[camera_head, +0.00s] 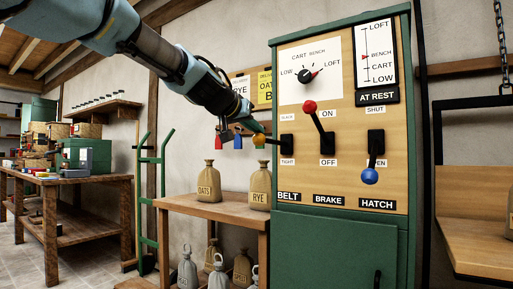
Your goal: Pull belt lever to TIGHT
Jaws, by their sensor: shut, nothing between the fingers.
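A small label above the plate is too small to read surely. My gripper (262,130) comes in from the upper left. It is shut and empty, with its tip just above the yellow knob; I cannot tell whether they touch.
The brake lever's red knob (310,107) is up by ON. The hatch lever's blue knob (370,176) is down. These share the green-framed panel (340,223). Sacks (209,180) stand on a wooden table (220,205) below my arm. A green hand truck (141,200) stands left.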

